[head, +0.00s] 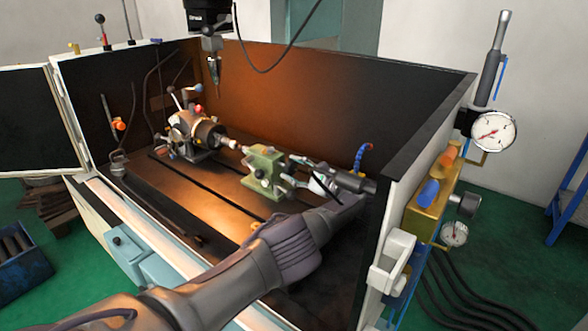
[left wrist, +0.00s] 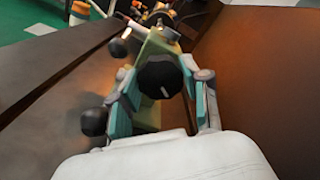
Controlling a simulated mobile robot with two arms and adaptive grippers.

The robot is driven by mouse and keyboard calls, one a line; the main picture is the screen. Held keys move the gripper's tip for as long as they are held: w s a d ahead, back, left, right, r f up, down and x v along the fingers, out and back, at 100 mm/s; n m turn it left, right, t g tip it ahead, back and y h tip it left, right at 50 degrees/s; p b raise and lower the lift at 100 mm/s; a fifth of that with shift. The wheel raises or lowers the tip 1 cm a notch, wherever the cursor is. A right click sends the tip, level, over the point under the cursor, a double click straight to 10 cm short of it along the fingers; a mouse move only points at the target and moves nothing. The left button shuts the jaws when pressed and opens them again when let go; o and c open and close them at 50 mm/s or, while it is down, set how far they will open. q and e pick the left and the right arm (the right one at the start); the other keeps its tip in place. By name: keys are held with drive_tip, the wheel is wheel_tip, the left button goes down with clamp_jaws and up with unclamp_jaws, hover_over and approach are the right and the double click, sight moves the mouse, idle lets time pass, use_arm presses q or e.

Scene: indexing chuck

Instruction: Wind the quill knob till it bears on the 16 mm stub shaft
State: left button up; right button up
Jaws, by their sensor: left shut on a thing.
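The green tailstock (head: 263,172) stands on the machine bed, its nose facing the chuck (head: 203,133) to its left. The pale stub shaft (head: 232,144) lies between chuck and tailstock; I cannot tell whether the quill touches it. The black quill knob (left wrist: 160,80) shows in the left wrist view with a pale mark on its face. My left gripper (head: 312,174) comes at the tailstock from the right. Its teal-padded fingers are on both sides of the knob and shut on it. In the head view the gripper largely hides the knob. My right gripper is not in view.
Dark enclosure walls surround the slotted bed (head: 195,195). A spindle head (head: 208,18) hangs above it. Black ball-ended levers (left wrist: 93,121) stick out near the fingers. A blue hose (head: 363,155) rises behind my wrist.

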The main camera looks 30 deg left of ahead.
use_arm(q)
drive_tip(key=m, duration=0.5)
drive_tip(key=shift+m, duration=0.3)
drive_tip(key=m, duration=0.4)
drive_tip(key=shift+m, duration=0.4)
drive_tip(key=shift+f, duration=0.1)
drive_tip(key=o, duration=1.1)
drive_tip(key=shift+o, duration=0.2)
drive_tip(key=shift+d, duration=0.15)
drive_tip(key=d, duration=0.7)
drive_tip(key=shift+s+d, duration=0.15)
drive_tip(key=shift+s, duration=0.15)
